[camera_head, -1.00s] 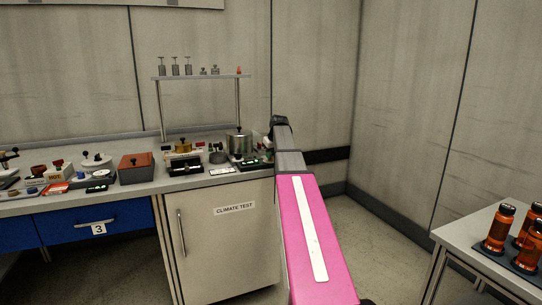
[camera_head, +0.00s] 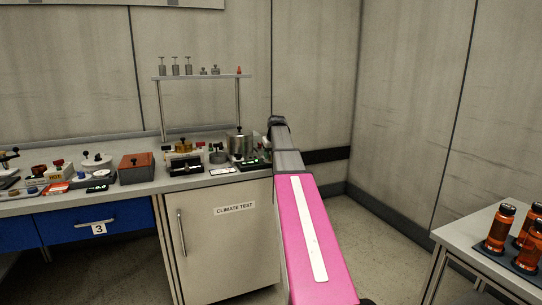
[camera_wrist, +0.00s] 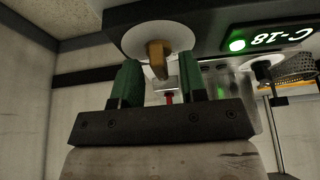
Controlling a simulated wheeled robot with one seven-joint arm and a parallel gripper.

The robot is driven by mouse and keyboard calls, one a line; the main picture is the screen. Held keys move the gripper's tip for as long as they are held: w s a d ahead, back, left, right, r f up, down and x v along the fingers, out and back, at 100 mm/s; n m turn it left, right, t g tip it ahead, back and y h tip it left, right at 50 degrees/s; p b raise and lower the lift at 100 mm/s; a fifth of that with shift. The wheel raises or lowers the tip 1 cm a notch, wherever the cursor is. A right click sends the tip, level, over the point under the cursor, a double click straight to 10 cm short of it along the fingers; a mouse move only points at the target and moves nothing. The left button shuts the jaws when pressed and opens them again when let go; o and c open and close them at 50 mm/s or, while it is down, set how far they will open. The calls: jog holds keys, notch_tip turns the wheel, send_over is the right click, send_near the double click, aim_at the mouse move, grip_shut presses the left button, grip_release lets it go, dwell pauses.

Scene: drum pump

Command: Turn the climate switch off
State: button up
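In the wrist view a brass-coloured switch knob (camera_wrist: 158,62) stands out from a white round plate (camera_wrist: 140,42) on a dark panel. I take it for the climate switch. My gripper (camera_wrist: 158,72) has its two green fingers apart, one on each side of the knob's lower end. I cannot tell whether either finger touches it. A lit green lamp (camera_wrist: 237,45) and a label like "C-18" (camera_wrist: 282,38) are right of the knob. In the head view my arm reaches the bench's right end; the gripper and switch cannot be made out there.
The bench (camera_head: 222,178) holds several instruments, including a metal pot (camera_head: 239,143) and an orange-topped box (camera_head: 136,167). A shelf (camera_head: 202,77) stands behind. A side table with orange bottles (camera_head: 499,228) is at right.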

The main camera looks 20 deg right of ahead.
jog(key=v, duration=1)
jog(key=shift+s+r, duration=0.25)
jog(key=shift+r, duration=0.1)
dwell(0.3)
